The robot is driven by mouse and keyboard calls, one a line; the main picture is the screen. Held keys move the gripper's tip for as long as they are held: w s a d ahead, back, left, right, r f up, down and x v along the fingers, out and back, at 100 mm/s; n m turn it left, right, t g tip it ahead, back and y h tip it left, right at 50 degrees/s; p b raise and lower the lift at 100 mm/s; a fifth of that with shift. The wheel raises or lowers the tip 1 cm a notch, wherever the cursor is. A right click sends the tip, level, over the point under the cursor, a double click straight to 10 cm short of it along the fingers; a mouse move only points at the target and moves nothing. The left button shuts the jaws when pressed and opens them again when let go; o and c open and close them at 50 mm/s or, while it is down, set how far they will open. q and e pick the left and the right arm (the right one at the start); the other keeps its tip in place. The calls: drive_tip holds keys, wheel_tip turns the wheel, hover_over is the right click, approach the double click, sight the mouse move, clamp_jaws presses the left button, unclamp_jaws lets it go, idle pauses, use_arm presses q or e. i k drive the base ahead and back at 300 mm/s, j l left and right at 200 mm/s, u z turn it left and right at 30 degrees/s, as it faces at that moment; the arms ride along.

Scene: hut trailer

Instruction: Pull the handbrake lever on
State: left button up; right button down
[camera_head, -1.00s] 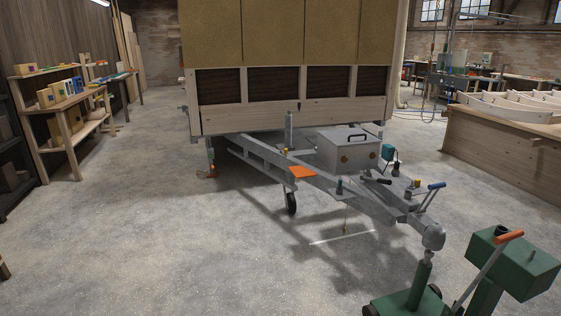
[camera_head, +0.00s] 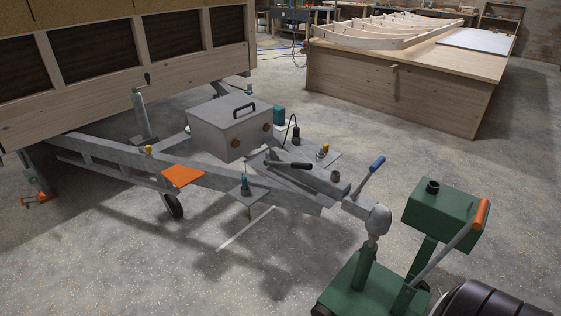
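The trailer drawbar (camera_head: 225,178) runs from the hut toward a coupling head (camera_head: 378,218) at the right. A lever with a black grip (camera_head: 301,166) lies low, nearly level, on the drawbar behind the coupling. A second lever with a blue grip (camera_head: 377,164) rises at a slant beside the coupling. I cannot tell for sure which of them is the handbrake lever; the black-gripped one sits further back along the drawbar. Neither gripper shows in the head view, and nothing is seen touching either lever.
A green machine (camera_head: 440,207) with an orange-gripped handle (camera_head: 481,214) stands under and beside the coupling. A grey box (camera_head: 229,132) sits on the drawbar. A wooden workbench (camera_head: 395,95) is behind. The concrete floor at front left is clear.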

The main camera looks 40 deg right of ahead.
sight(303, 166)
drive_tip(key=i+j+z, duration=0.1)
drive_tip(key=i+z, duration=0.2)
drive_tip(key=i, duration=0.15)
drive_tip(key=i+j+z, duration=0.2)
drive_tip(key=i+z, duration=0.15)
drive_tip(key=i+j+z, duration=0.3)
drive_tip(key=i, duration=0.2)
